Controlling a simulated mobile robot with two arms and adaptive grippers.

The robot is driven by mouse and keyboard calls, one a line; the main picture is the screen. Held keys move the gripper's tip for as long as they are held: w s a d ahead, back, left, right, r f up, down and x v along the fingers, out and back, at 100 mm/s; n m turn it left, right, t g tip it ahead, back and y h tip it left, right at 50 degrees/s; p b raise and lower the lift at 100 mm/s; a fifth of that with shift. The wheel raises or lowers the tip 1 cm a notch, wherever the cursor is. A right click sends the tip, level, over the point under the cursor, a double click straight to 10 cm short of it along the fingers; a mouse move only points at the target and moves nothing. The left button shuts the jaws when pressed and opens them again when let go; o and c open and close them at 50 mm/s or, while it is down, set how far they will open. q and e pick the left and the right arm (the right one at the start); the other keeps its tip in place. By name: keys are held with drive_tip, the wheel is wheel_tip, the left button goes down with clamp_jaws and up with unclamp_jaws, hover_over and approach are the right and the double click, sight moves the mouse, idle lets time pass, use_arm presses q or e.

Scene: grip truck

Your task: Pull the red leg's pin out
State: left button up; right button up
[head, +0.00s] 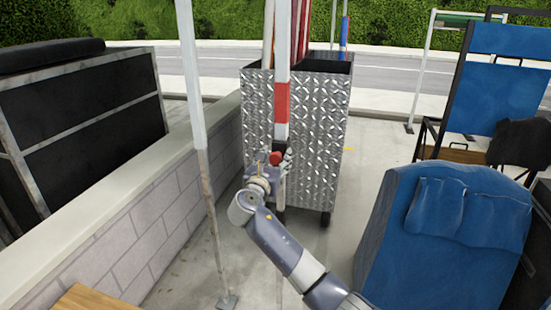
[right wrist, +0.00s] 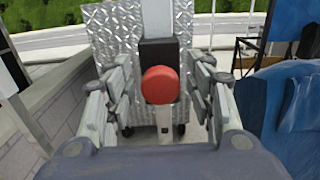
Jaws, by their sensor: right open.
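The red leg (head: 282,103) is a white upright pole with a red band, standing in front of the diamond-plate metal box. Its pin has a round red knob (head: 275,158), set on a black block (right wrist: 158,52) on the leg. The knob also shows in the right wrist view (right wrist: 160,85). My right gripper (head: 277,162) is at the knob, with its fingers open on either side of it. In the right wrist view a gap shows between the knob and each finger. The pin's shaft is hidden behind the knob. My left gripper is not in view.
The diamond-plate box (head: 325,140) on wheels stands behind the leg and holds several poles. Another white pole (head: 200,120) stands to the left, by a low block wall (head: 150,205). A blue seat (head: 425,235) is close on the right. Pavement between is open.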

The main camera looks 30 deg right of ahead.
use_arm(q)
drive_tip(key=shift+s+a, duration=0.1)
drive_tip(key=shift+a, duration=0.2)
use_arm(e)
drive_tip(key=shift+d, duration=0.1)
